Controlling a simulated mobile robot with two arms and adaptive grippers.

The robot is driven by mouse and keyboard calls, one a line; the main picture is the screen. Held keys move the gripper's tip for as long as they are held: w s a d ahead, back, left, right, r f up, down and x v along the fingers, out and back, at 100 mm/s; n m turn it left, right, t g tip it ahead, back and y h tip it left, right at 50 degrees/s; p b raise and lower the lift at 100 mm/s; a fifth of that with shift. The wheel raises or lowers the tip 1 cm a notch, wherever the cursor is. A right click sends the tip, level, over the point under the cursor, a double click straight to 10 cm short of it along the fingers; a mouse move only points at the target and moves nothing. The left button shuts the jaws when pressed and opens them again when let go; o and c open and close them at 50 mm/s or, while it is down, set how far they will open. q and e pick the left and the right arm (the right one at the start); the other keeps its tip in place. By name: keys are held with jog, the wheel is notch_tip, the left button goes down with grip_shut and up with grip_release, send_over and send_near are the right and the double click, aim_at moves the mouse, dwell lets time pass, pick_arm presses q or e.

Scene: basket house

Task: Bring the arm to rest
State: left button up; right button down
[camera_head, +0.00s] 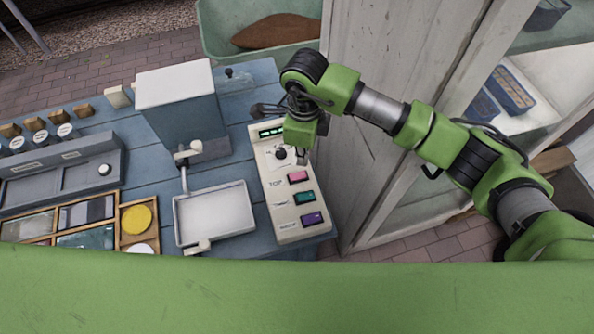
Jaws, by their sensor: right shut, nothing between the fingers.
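My right arm comes in from the right in the head view and reaches over to a white control panel (285,210). My right gripper (304,153) is at the far end of this arm, pointing down beside the panel's black knob (281,153). The gripper is shut and holds nothing. I cannot tell whether it touches the panel. The panel has a lit green display (271,132) at its top and a red button (298,177), a green button (304,198) and a purple button (312,219). My left gripper is not in view.
The panel stands on a blue plank table (235,95) with a grey box-shaped device (182,100), a white tray (214,213) and a wooden sample case (125,222). A whitish cabinet (385,70) stands close on the right. A green tub (217,30) is behind.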

jog(key=shift+r, duration=0.5)
jog(key=shift+s, duration=0.1)
